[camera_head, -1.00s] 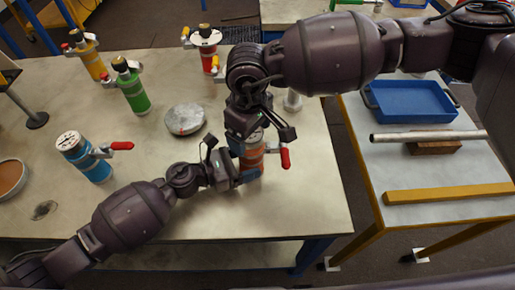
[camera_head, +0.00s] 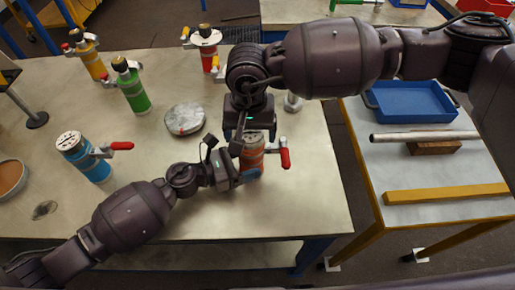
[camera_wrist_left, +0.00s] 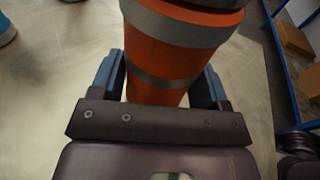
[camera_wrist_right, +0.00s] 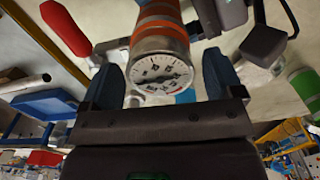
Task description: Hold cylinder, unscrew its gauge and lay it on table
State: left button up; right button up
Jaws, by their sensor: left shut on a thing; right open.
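The orange cylinder (camera_head: 252,158) with grey bands stands upright near the front of the table. A red-handled valve (camera_head: 285,157) sticks out on its right. My left gripper (camera_head: 240,175) is shut on the cylinder's body; the left wrist view shows its blue fingers on both sides of the orange body (camera_wrist_left: 165,65). My right gripper (camera_head: 249,128) is above the cylinder, pointing down. In the right wrist view the round white gauge (camera_wrist_right: 160,72) is on the cylinder's end, between the open blue fingers. In the head view the right gripper hides most of the gauge.
Blue (camera_head: 88,160), green (camera_head: 131,88), yellow (camera_head: 88,58) and red (camera_head: 207,52) cylinders stand on the table. A round grey disc (camera_head: 185,119) lies left of the grippers. The table front right is clear. A side table holds a blue tray (camera_head: 411,101).

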jog(key=m, duration=0.6)
jog(key=c, duration=0.9)
jog(key=n, duration=1.1)
jog(key=shift+r+n, duration=0.1)
jog(key=shift+n, duration=1.2)
jog(key=n, duration=0.9)
